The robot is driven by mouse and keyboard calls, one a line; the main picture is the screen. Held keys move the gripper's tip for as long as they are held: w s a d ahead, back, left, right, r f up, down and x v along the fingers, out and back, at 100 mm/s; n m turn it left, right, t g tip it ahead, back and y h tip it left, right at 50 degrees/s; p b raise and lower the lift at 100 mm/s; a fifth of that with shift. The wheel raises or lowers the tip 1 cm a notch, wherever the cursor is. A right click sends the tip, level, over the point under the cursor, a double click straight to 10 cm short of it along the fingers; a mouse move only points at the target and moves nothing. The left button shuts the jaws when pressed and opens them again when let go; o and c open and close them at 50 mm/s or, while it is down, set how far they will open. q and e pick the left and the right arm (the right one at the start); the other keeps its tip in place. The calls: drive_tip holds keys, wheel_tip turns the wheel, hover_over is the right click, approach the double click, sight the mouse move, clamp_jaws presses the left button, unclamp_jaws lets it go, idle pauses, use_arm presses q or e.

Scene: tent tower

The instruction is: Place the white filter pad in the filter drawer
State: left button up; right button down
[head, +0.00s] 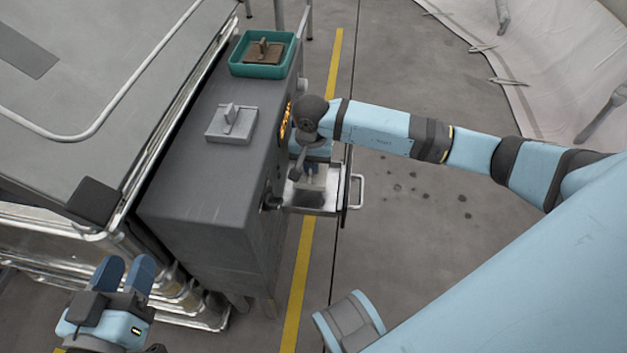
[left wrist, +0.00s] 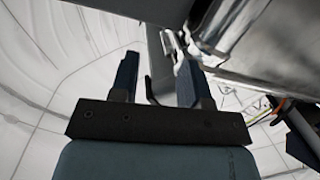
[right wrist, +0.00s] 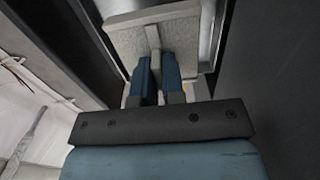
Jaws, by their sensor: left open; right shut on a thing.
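A pale filter pad with an upright grip (right wrist: 125,33) is held by my right gripper (right wrist: 156,75), whose fingers are shut on the grip. In the head view the right gripper (head: 311,170) points down over the pulled-out metal filter drawer (head: 328,206), at the cabinet's right side. The held pad (head: 308,198) is partly hidden by the gripper there. It appears in or just above the drawer; I cannot tell whether it touches the bottom. My left gripper (head: 127,268) is open and empty at the lower left, away from the drawer.
The dark grey cabinet (head: 190,185) carries a light grey pad with a grip (head: 232,122) and a teal tray (head: 236,68) holding a brown pad (head: 263,51). A large metal-framed unit (head: 75,90) stands left of the cabinet.

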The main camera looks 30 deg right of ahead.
sight(311, 177)
drive_tip(key=shift+f, duration=0.35)
wheel_tip(311, 177, down, 4)
drive_tip(key=b, duration=0.2)
drive_tip(key=shift+a+b, duration=0.1)
drive_tip(key=shift+b, duration=0.3)
drive_tip(key=shift+f, duration=0.2)
drive_tip(key=shift+r, duration=0.15)
drive_tip(key=shift+f, duration=0.2)
use_arm(q)
drive_tip(key=w, duration=0.1)
drive_tip(key=w+m, duration=0.1)
drive_tip(key=w+m+h, duration=0.1)
drive_tip(key=shift+a+r+t, duration=0.15)
drive_tip(key=shift+r+t, duration=0.1)
drive_tip(key=shift+t, duration=0.15)
use_arm(e)
drive_tip(key=c, duration=1.2)
unclamp_jaws()
